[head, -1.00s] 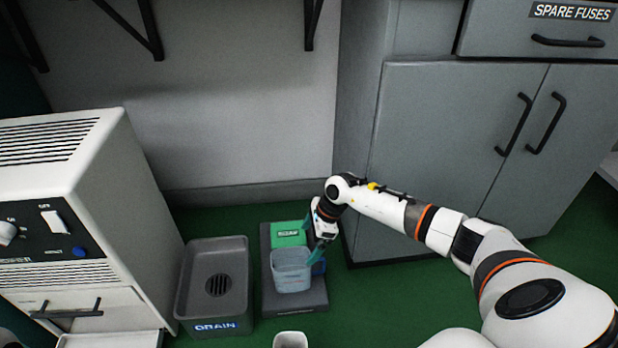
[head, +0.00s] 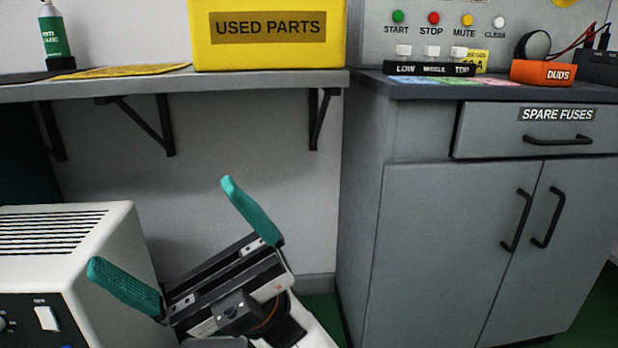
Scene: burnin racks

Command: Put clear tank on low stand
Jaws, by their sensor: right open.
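My right gripper (head: 165,235) is raised in the lower left of the head view, in front of the grey wall. Its two teal fingers are spread wide with nothing between them. The clear tank and the low stand are not in view now; the camera looks higher than the floor where they were. My left gripper is not in view.
A white machine (head: 68,240) stands at the lower left. Above is a shelf (head: 240,84) on brackets, with a yellow USED PARTS bin (head: 270,50) and a green bottle (head: 54,35). A grey cabinet (head: 440,230) with a SPARE FUSES drawer (head: 540,140) fills the right.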

